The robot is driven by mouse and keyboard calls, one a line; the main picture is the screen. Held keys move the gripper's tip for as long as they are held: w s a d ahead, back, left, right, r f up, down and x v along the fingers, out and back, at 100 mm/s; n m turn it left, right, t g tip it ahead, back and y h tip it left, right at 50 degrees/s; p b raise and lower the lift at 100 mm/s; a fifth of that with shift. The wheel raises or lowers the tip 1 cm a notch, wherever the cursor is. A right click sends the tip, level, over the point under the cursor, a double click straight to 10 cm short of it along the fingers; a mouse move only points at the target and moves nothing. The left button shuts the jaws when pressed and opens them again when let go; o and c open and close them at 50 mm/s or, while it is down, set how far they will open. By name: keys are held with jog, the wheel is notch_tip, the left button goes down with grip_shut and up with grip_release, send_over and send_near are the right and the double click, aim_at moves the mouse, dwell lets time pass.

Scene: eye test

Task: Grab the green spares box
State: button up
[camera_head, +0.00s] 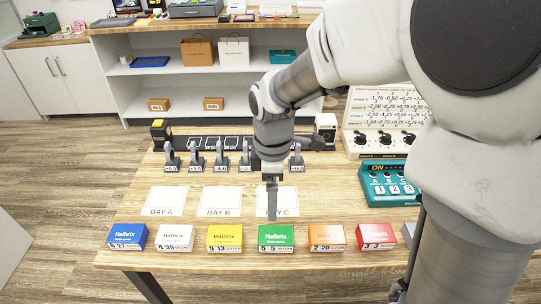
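The green box (284,238) stands near the front edge of the wooden table, between a yellow box and an orange box. It has a white lower strip with small print. My gripper (272,216) points straight down, its tip just above or just behind the green box's top edge in the picture. I cannot tell whether it touches the box. The fingers show as one narrow strip, so the gap between them is hidden. The box's front face is fully visible.
The row also holds blue (127,236), white (175,238), yellow (224,238), orange (327,238) and red (375,237) boxes, with small gaps. Behind lie white sheets marked BAY A (172,201), BAY B (220,201) and BAY C (288,203). A teal device (388,184) stands right.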

jog(key=b, duration=0.2)
send_over(276, 235)
jog(key=f, duration=1)
jog(key=shift+w+a+f, duration=0.2)
jog(key=shift+a+f, duration=0.15)
jog(key=shift+a, duration=0.05)
jog(key=shift+s+d+f+b, duration=0.15)
jog(key=shift+f+b, duration=0.4)
jog(key=shift+f, duration=0.8)
jog(key=shift+s+d+f+b, duration=0.1)
jog(key=shift+d+f+b, duration=0.3)
jog(key=shift+f, duration=0.9)
jog(key=shift+a, duration=0.15)
jog(key=shift+c, duration=0.3)
jog(key=shift+w, duration=0.1)
jog(key=c, duration=1.3)
jog(key=shift+c, duration=0.2)
jog(key=shift+r, duration=0.15)
